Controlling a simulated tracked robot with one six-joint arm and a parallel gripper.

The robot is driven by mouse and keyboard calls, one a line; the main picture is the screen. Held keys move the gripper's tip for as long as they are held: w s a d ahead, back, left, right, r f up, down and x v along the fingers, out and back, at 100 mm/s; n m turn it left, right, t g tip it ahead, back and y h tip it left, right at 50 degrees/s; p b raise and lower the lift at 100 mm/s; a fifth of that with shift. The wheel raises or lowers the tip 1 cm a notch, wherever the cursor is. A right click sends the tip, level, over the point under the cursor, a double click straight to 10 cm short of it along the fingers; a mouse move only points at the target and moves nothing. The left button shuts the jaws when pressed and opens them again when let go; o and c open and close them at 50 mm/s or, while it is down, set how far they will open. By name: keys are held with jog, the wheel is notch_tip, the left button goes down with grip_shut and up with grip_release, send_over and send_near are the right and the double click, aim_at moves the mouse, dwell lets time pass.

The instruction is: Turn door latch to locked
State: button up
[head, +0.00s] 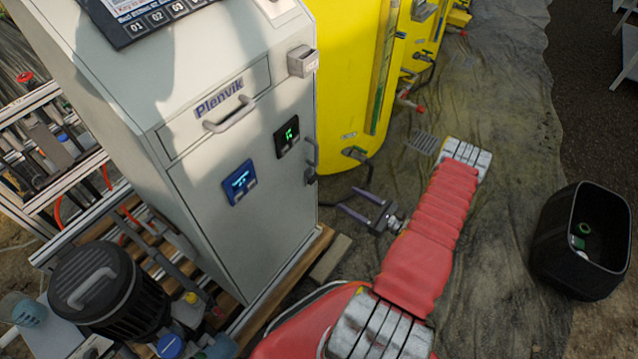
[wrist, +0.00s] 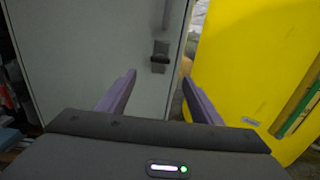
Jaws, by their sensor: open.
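The grey cabinet door (head: 245,225) faces my arm and also fills the left of the wrist view (wrist: 85,50). Near its right edge, the small dark door latch (head: 310,175) sits below a vertical handle (head: 313,153). In the wrist view, the latch (wrist: 160,59) shows a dark bar lying roughly crosswise over a small grey plate. My gripper (head: 348,199) is open and empty, to the right of and slightly below the latch in the head view. In the wrist view, my purple fingers (wrist: 159,77) are spread, with the latch ahead between their tips, apart from them.
A yellow tank (head: 345,70) stands close to the right of the cabinet. A black bin (head: 582,240) is at the right. A black lidded drum (head: 95,290) and pipework stand at the left. A wooden pallet (head: 290,285) edges the cabinet's base. Open ground lies right of my arm.

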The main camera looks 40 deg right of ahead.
aim_at(312, 178)
dwell(0.3)
jog(key=x, duration=1.3)
jog(key=shift+w+a, duration=0.15)
jog(key=shift+w, duration=0.2)
jog(key=shift+c, duration=0.3)
